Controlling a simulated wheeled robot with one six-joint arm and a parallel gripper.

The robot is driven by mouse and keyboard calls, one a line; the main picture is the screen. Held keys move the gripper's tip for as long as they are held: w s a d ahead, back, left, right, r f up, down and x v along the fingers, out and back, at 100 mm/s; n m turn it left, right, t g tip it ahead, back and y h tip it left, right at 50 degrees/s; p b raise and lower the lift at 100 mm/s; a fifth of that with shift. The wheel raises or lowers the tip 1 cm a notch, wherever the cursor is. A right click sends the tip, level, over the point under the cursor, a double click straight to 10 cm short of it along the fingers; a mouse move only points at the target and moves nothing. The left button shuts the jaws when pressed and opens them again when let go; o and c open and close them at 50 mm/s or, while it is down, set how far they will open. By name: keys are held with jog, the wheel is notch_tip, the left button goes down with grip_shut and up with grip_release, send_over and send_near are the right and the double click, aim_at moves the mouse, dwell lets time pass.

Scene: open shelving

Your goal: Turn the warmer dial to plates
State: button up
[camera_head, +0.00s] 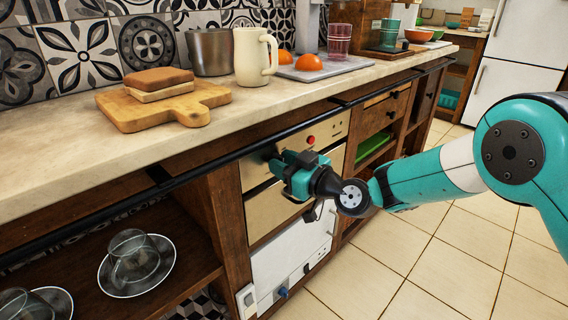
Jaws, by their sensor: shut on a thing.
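The warmer (330,132) is a cream-fronted unit built in under the counter, with a red round button or light (311,140) on its upper panel. My gripper (277,172) reaches in from the right and is at the left part of the warmer's front, just below and left of the red button. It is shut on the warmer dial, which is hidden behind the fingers. The dial's pointer and any plates marking cannot be seen from here.
A black rail (225,158) runs along the counter's front edge, just above my gripper. A white panel (292,255) with sockets and a blue knob is below the warmer. Open shelves with glass cups on saucers (150,283) are at left. The tiled floor (430,265) is clear.

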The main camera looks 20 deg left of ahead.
jog(key=shift+f+m+t+p, duration=0.15)
jog(key=shift+m+t+p, duration=0.35)
jog(key=shift+m+p, duration=4.3)
jog(key=shift+f+m+t+p, duration=0.1)
jog(key=shift+m+t+p, duration=0.3)
jog(key=shift+m, duration=8.8)
jog(key=o, duration=0.9)
jog(key=shift+o, duration=0.2)
jog(key=shift+d, duration=0.15)
